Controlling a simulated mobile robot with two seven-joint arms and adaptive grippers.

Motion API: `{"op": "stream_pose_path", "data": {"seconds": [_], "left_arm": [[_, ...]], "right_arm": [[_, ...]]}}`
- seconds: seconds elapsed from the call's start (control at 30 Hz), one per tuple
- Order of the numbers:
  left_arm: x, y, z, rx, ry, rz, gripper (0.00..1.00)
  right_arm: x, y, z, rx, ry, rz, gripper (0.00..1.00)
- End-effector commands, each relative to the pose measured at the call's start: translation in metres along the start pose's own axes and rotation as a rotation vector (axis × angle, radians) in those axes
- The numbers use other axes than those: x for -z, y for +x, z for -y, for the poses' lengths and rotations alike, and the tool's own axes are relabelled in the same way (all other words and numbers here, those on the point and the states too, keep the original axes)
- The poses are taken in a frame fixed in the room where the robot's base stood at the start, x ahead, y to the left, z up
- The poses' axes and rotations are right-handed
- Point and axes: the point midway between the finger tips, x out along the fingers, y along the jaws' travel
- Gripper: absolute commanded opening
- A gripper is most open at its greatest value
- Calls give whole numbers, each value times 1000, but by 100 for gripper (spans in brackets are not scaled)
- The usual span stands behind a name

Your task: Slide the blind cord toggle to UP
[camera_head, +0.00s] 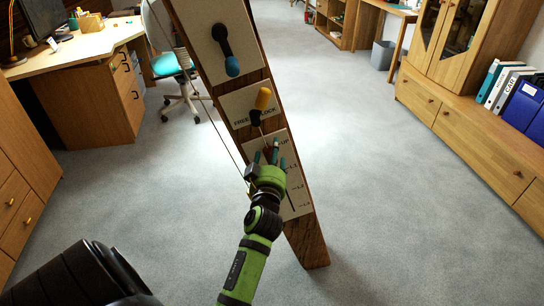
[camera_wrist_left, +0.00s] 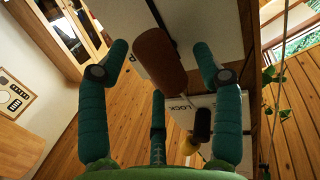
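A slanted timber post (camera_head: 310,243) carries the pale slider plate (camera_head: 297,190) with the mark UP at its top and lower marks beneath. My left gripper (camera_head: 273,150) is at the plate's upper part, beside the UP mark. In the left wrist view, a reddish-brown toggle (camera_wrist_left: 156,55) stands between the spread teal fingers of the gripper (camera_wrist_left: 160,62). The two outer fingers show gaps to the toggle, so the gripper looks open. In the head view the fingers and hand mostly hide the toggle, and its exact height on the slot is unclear. My right gripper is not in view.
Above the plate sit a FREE/LOCK lever with a yellow tip (camera_head: 263,99) and a blue-knobbed lever (camera_head: 232,66). A thin cord (camera_head: 223,137) runs left of the post. A desk (camera_head: 85,52) stands at left, a wooden cabinet (camera_head: 465,125) at right. Grey floor around the post is clear.

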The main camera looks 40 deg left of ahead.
Motion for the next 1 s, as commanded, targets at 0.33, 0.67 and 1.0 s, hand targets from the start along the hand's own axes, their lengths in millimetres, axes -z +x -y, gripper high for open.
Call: {"op": "stream_pose_path", "data": {"seconds": [0.33,0.67,1.0], "left_arm": [[24,0,-8,-3,-3,-2,66],[82,1,-24,0,-2,-3,66],[96,1,-28,0,1,1,66]], "right_arm": [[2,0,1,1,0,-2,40],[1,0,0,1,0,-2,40],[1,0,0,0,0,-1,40]]}}
